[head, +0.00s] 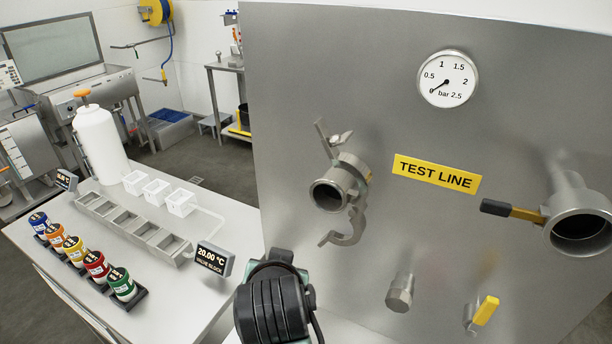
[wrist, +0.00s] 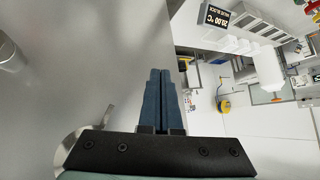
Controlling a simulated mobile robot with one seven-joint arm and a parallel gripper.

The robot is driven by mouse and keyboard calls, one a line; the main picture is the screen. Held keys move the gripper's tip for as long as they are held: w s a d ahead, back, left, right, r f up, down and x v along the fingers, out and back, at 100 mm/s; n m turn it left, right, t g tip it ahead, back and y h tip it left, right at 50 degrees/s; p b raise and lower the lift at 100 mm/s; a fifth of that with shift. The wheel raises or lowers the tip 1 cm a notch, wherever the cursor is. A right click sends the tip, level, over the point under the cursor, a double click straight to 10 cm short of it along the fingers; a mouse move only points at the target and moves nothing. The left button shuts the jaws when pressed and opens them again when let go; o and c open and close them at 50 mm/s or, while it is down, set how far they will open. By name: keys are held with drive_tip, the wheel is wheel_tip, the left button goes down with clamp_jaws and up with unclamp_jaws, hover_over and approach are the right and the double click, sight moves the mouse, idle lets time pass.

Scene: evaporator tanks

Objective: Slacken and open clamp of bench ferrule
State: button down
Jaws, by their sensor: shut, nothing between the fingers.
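The bench ferrule (head: 328,196) is a short steel pipe end standing out from the grey panel, left of the TEST LINE label. Its clamp (head: 347,232) looks open: a curved jaw hangs down below the ferrule, and the bolt with the wing nut (head: 341,138) sticks out above it. In the wrist view a curved metal piece (wrist: 72,150) shows at the lower left, partly hidden by my gripper; I cannot tell which part it is. My gripper (wrist: 160,72) is shut and empty, with the panel beside it. In the head view my dark wrist is below the clamp and the fingertips are hidden.
A pressure gauge (head: 447,79) reads near zero. A larger pipe port (head: 579,222) with a black-and-yellow handle, a capped stub (head: 400,292) and a small yellow-handled valve (head: 484,312) stand out from the panel. The bench (head: 205,215) at left holds coloured jars and trays.

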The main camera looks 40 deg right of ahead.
drive_tip(key=s+d+f+m+g+y, duration=0.25)
drive_tip(key=s+f+g, duration=0.35)
drive_tip(key=s+f, duration=0.65)
drive_tip(key=shift+m+h, duration=0.25)
drive_tip(key=shift+m, duration=0.1)
drive_tip(key=x, duration=0.3)
drive_tip(key=p+x, duration=0.1)
drive_tip(key=x, duration=0.3)
drive_tip(key=a+x, duration=0.1)
drive_tip(key=x, duration=0.2)
drive_tip(key=shift+w+f+p, duration=0.35)
drive_tip(key=shift+w+f, duration=0.05)
drive_tip(key=a, duration=0.1)
drive_tip(key=s+a+p, duration=0.1)
drive_tip(key=shift+a, duration=0.35)
drive_tip(key=shift+s+a+f, duration=0.1)
drive_tip(key=shift+a, duration=0.1)
